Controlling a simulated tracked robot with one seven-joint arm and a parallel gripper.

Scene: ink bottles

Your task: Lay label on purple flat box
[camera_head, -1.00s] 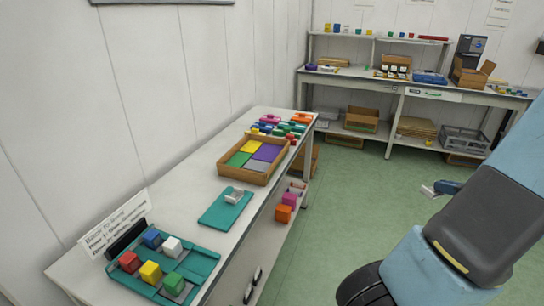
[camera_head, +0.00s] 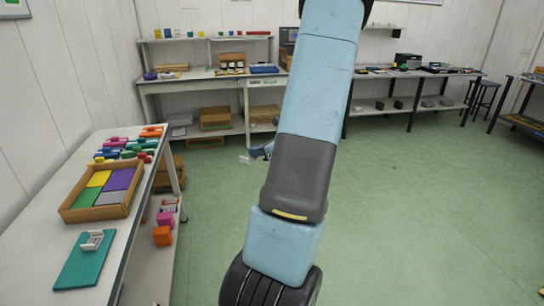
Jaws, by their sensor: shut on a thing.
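My gripper (camera_head: 258,153) shows small beyond my arm, left of its dark grey link, over the green floor. It is shut on a small pale piece (camera_head: 245,159), which may be the label; its details are too small to read. A purple flat piece (camera_head: 119,179) lies in the back right part of a wooden tray on the left table, well left of my gripper. A small bluish-purple item (camera_head: 150,76) sits at the left end of the far bench. I cannot tell which of these is the purple flat box.
The wooden tray (camera_head: 66,214) also holds yellow, green and grey pieces. Several coloured items (camera_head: 130,146) lie behind it. A teal board (camera_head: 78,268) with a pale holder is in front. The far bench (camera_head: 190,76) carries boxes. Open green floor (camera_head: 420,220) lies to the right.

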